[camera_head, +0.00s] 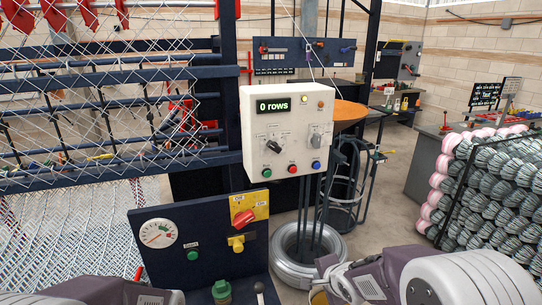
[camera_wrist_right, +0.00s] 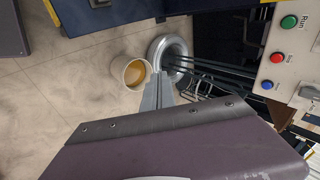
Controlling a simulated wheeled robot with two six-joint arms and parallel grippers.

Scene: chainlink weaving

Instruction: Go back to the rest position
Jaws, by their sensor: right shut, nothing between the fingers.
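My right gripper (camera_head: 328,270) reaches in from the lower right in the head view, in front of the wire coil on the floor. In the right wrist view its fingers (camera_wrist_right: 158,92) are together with nothing between them. They point over the floor near a bucket and the coil. My left arm's purple housing shows at the bottom left of the head view, and its fingertips cannot be made out. The white control box (camera_head: 288,130) reads "0 rows". The dark panel (camera_head: 215,275) with a gauge stands below it, left of my right gripper.
A wire coil (camera_head: 290,262) lies on the floor, and a bucket (camera_wrist_right: 131,72) stands beside it. Chainlink mesh (camera_head: 60,110) hangs on the machine at left. A rack of wire rolls (camera_head: 500,170) is at right. Open floor (camera_head: 395,180) lies between.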

